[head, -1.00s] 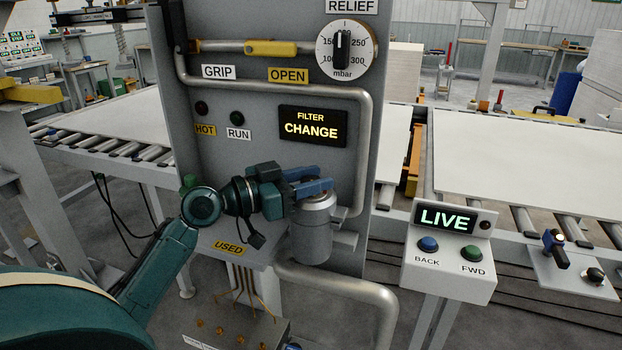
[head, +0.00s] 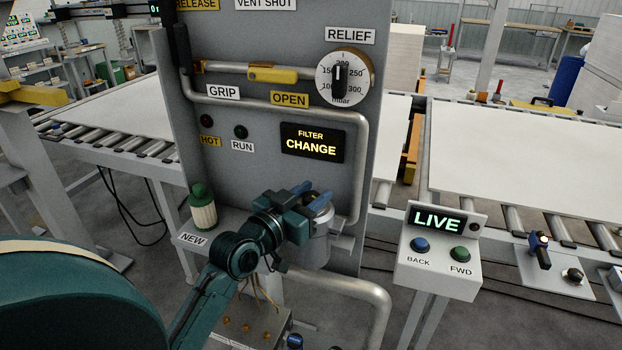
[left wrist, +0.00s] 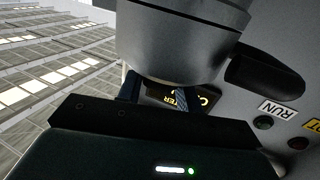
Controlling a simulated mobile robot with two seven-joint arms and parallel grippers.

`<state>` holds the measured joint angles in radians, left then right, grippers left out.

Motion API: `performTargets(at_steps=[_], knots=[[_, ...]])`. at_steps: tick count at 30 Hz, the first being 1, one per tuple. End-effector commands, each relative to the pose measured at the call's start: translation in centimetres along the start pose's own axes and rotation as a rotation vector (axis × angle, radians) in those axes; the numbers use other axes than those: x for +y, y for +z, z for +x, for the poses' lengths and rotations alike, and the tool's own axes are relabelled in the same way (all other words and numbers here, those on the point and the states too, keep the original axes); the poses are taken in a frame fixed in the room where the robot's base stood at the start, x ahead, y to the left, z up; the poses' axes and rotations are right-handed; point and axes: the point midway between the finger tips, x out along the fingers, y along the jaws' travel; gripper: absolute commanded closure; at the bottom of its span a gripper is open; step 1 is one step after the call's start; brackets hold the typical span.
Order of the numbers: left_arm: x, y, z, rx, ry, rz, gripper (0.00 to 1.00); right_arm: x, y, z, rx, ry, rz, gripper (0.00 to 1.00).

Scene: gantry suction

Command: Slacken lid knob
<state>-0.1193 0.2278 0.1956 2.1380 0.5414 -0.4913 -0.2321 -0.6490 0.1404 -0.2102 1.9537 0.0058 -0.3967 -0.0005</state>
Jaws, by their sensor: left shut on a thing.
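The lid knob is mostly hidden between the blue fingers of my left gripper (head: 311,197), which is shut on it. The knob sits on top of the grey filter canister (head: 317,248), fixed to the front of the grey panel (head: 262,185). The arm reaches up to the canister from the lower left. In the left wrist view the canister (left wrist: 185,38) fills the top middle, with the gripper's blue fingers (left wrist: 156,91) close against it. My right gripper is not in view.
A cream cartridge with a green top (head: 202,208) stands on the shelf marked NEW, left of the arm. A bent grey pipe (head: 372,300) passes below the canister. The LIVE control box (head: 437,252) stands to the right. The panel display (head: 312,143) reads FILTER CHANGE.

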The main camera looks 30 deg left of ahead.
Motion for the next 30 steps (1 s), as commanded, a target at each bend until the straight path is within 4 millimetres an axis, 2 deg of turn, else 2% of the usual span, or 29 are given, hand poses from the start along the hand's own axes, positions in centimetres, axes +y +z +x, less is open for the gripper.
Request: performTargets(at_steps=[12, 27, 28, 30], knots=[[0.08, 0.09, 0.03, 0.001, -0.179, -0.002, 0.87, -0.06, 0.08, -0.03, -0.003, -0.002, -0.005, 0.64], [0.02, 0.14, 0.03, -0.001, -0.198, 0.003, 0.87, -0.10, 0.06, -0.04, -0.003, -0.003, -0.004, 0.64], [0.02, 0.14, 0.03, -0.001, -0.198, 0.003, 0.62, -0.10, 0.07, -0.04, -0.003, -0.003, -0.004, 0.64], [0.02, 0.13, 0.03, -0.001, -0.198, 0.003, 0.56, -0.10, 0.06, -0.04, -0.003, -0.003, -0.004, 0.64]])
